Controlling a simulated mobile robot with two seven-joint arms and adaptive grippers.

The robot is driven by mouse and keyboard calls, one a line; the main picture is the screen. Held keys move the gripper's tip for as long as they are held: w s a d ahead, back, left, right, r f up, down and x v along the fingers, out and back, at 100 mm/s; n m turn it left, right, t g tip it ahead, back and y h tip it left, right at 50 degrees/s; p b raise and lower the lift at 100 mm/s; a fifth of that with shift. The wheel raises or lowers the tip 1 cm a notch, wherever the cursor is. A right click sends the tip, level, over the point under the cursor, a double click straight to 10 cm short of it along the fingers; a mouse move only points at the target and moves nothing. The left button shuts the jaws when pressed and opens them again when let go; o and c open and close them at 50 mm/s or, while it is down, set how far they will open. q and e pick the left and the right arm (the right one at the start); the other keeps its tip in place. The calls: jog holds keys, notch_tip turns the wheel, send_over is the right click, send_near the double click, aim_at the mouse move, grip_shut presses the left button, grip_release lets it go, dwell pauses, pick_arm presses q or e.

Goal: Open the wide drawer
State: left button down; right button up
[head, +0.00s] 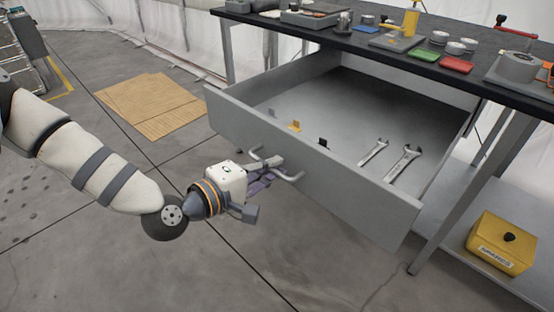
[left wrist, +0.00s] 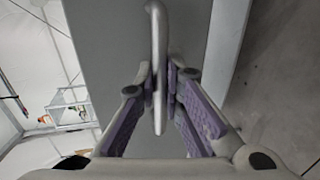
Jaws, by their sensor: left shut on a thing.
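The wide drawer (head: 330,187) under the workbench is pulled far out, and its inside shows. A bar handle (head: 292,177) sits on the middle of its front panel. My left gripper (head: 277,171) is shut on this handle. In the left wrist view, the handle (left wrist: 157,30) runs between the two purple finger pads of the gripper (left wrist: 167,88), with the grey drawer front (left wrist: 105,45) behind it. Two wrenches (head: 404,163) and a few small clips (head: 295,126) lie in the drawer. My right gripper is not in view.
The dark workbench top (head: 340,38) above the drawer carries trays, tins and tools. A yellow box (head: 502,243) stands on the low shelf at the right. A wooden sheet (head: 152,104) lies on the floor at the left. The floor before the drawer is clear.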

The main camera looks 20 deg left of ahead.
pick_arm(q)
jog(key=shift+s+a+r, duration=0.1)
jog(key=shift+s+a, duration=0.1)
jog(key=shift+s, duration=0.1)
jog(key=c, duration=1.7)
grip_release()
jog(key=v, duration=0.7)
jog(key=shift+s, duration=0.3)
